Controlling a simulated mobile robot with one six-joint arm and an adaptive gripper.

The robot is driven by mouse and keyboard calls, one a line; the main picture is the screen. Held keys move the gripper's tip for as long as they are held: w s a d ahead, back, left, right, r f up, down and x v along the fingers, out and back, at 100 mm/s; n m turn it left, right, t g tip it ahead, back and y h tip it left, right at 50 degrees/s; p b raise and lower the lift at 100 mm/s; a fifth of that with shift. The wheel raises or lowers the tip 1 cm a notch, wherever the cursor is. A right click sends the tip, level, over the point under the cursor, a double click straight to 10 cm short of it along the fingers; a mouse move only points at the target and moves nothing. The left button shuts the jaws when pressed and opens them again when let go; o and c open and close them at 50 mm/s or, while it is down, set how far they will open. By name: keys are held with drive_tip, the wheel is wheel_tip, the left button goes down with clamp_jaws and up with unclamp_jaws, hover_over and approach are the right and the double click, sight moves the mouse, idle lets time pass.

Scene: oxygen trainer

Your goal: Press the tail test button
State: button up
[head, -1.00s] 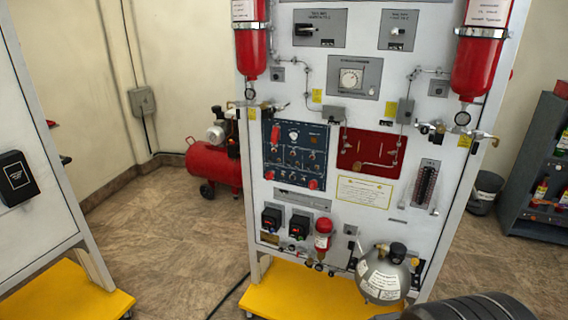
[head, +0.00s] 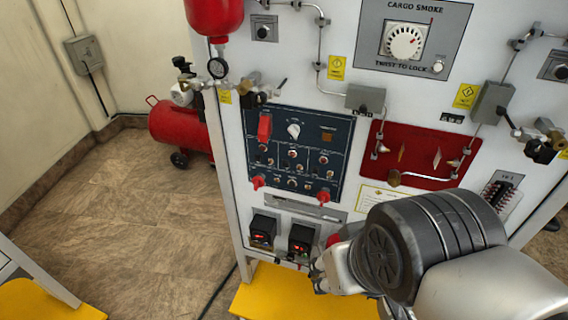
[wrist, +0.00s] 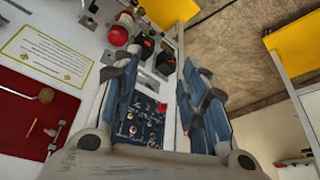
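The dark blue control panel (head: 342,135) is on the front of the white trainer board in the head view. It carries a red guarded switch (head: 264,127), a white knob (head: 293,130), an amber square (head: 327,136) and rows of small buttons and toggles. Its labels are too small to read, so I cannot tell which is the tail test button. My gripper (wrist: 160,68) is open and empty in the wrist view, its two blue-padded fingers apart. Part of the blue panel (wrist: 140,122) shows between them.
Two black boxes with red displays (head: 262,232) (head: 301,240) sit below the panel. Two red knobs (head: 259,182) (head: 322,197) stick out at its lower edge. A red panel (head: 415,152) is to its right. A yellow base (head: 275,292) stands below.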

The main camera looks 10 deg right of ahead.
drive_tip(key=shift+s, duration=0.3)
drive_tip(key=shift+c, duration=0.2)
drive_tip(key=shift+w, duration=0.15)
clamp_jaws()
idle(1.0)
